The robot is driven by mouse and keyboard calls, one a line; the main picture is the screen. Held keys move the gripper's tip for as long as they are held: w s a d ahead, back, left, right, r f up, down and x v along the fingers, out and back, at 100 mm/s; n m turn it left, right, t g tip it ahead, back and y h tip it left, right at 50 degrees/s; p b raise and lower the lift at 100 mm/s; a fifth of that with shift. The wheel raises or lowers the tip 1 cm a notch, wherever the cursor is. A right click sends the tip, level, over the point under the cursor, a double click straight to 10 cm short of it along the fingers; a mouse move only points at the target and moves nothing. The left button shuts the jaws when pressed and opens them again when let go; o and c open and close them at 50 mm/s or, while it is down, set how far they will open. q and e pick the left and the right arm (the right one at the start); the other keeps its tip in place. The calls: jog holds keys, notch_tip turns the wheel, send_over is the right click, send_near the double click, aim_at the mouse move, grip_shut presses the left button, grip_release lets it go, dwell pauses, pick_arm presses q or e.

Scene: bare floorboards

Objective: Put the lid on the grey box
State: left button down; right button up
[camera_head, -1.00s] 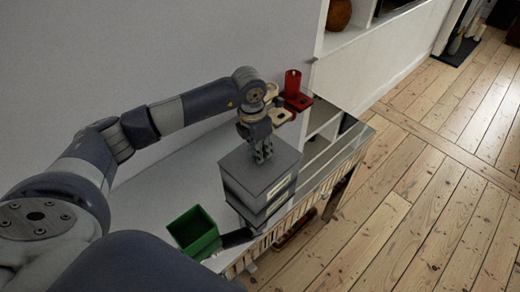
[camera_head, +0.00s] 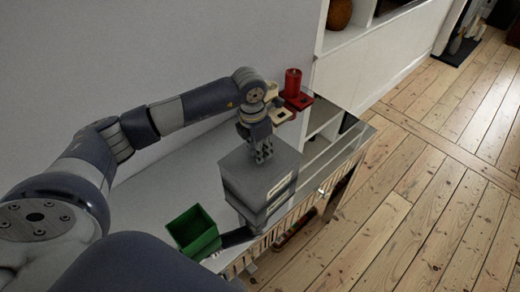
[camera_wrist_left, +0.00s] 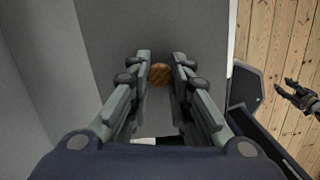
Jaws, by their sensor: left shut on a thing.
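The grey box (camera_head: 256,202) stands on the cabinet top, with the grey lid (camera_head: 262,172) over it. The lid looks level and roughly lined up with the box; I cannot tell whether it rests fully on the rim. My left gripper (camera_head: 264,158) points down at the lid's middle and is shut on its knob. In the left wrist view the round brown knob (camera_wrist_left: 159,74) shows between the fingers. My right gripper (camera_wrist_left: 300,95) shows at the right edge of that view, above the floor, with its fingers apart and empty.
A green open box (camera_head: 194,231) stands at the front left of the cabinet top (camera_head: 190,178). A red candle-like object (camera_head: 293,84) stands behind the lid, by the wall. Shelving (camera_head: 350,45) rises at the back right; bare floorboards (camera_head: 440,190) lie to the right.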

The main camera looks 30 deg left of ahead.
pick_arm(q)
jog(key=c, duration=1.4)
grip_release()
jog(key=o, duration=0.5)
jog(key=shift+r, duration=0.1)
jog(key=shift+r+p, duration=0.4)
jog(key=shift+r, duration=0.2)
jog(key=shift+r+p, duration=1.5)
jog(key=shift+r, duration=1.35)
